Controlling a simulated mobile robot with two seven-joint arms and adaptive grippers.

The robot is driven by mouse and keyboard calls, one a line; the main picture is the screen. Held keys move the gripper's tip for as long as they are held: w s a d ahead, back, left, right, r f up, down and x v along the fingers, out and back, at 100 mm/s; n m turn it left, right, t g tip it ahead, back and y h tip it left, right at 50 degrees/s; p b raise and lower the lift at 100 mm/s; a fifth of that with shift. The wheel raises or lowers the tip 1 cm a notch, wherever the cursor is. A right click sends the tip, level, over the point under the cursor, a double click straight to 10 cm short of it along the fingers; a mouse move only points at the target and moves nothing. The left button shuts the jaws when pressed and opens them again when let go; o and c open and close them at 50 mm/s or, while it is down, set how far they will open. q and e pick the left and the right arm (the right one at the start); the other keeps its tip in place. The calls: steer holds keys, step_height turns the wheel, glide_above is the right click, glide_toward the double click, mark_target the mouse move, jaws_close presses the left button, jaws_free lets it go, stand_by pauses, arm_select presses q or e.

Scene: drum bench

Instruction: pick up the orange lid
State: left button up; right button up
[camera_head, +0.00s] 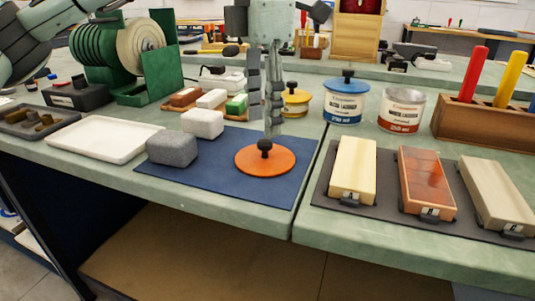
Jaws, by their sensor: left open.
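The orange lid (282,162) lies flat on the dark blue mat (225,184), its round black knob (265,146) upright at the centre. My left gripper (264,124) points down from the top of the picture, above the lid. Its fingers are apart with nothing between them. The fingertips appear just over the knob; I cannot tell the exact gap. My right gripper is not in view.
A grey block (172,149) and a white block (203,123) stand left of the lid. A white tray (103,136) lies farther left. A can with a blue lid (345,106) and an open can (401,111) stand right, behind wooden panels (353,166). The mat's front is clear.

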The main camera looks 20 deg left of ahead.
mark_target(265, 141)
arm_select(q)
step_height(265, 141, down, 5)
steer(key=shift+w+r, duration=0.1)
steer(key=shift+r, duration=0.05)
steer(key=shift+d, duration=0.1)
steer(key=shift+c, duration=0.2)
jaws_close()
steer(key=shift+r, duration=0.1)
